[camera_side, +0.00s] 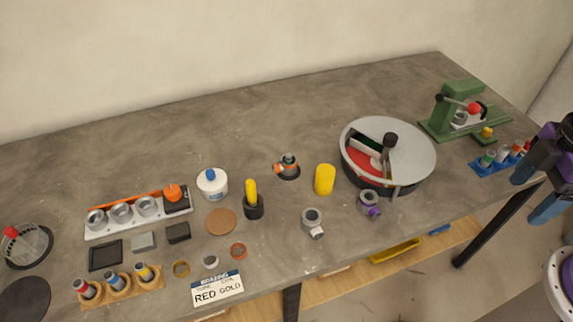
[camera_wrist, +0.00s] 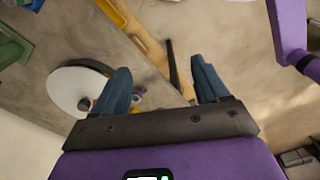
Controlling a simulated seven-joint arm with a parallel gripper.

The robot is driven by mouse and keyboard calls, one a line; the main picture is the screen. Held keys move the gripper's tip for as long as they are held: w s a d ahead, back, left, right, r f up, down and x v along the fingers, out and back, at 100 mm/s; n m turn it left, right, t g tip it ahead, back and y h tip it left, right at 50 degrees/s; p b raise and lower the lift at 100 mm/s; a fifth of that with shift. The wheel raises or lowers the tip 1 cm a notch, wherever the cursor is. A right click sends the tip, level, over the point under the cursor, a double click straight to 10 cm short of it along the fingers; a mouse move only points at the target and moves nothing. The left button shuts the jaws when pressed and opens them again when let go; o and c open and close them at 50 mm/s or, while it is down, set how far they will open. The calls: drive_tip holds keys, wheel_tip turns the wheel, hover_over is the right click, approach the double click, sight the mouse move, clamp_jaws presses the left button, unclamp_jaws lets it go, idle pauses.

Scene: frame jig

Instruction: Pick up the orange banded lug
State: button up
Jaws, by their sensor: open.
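The orange banded lug (camera_side: 287,163) is a small grey piece with an orange band. It sits on a dark round base near the middle of the bench in the side view. I cannot make it out in the wrist view. My gripper (camera_side: 524,202) is at the far right of the side view, beyond the bench's right end and far from the lug. Its two blue fingers are apart with nothing between them, as the wrist view also shows (camera_wrist: 160,64).
A purple-banded lug (camera_side: 369,204) and a plain-looking grey lug (camera_side: 312,222) stand near the front edge. A round drum with a grey lid (camera_side: 412,155), a yellow cylinder (camera_side: 325,180), a green press (camera_side: 442,125) and a blue rack (camera_side: 490,168) stand around. Bench behind the lug is clear.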

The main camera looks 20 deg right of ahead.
drive_tip(key=w+a+r+n, duration=0.2)
drive_tip(key=w+a, duration=0.7)
drive_tip(key=w, duration=0.1)
drive_tip(key=n, duration=0.8)
hover_over(286, 156)
drive_tip(key=d, duration=0.1)
wheel_tip(286, 156, down, 7)
drive_tip(key=f, duration=1.1)
drive_tip(key=shift+s, duration=0.2)
drive_tip(key=shift+w+a+f, duration=0.1)
drive_tip(key=shift+a+f, duration=0.05)
drive_tip(key=shift+f, duration=0.75)
drive_tip(key=shift+a+f, duration=0.2)
drive_tip(key=shift+f, duration=0.7)
drive_tip(key=shift+w+a+f, duration=0.1)
drive_tip(key=shift+a+f, duration=0.05)
drive_tip(key=shift+f, duration=0.75)
drive_tip(key=c, duration=1.2)
drive_tip(key=shift+r, duration=6.05)
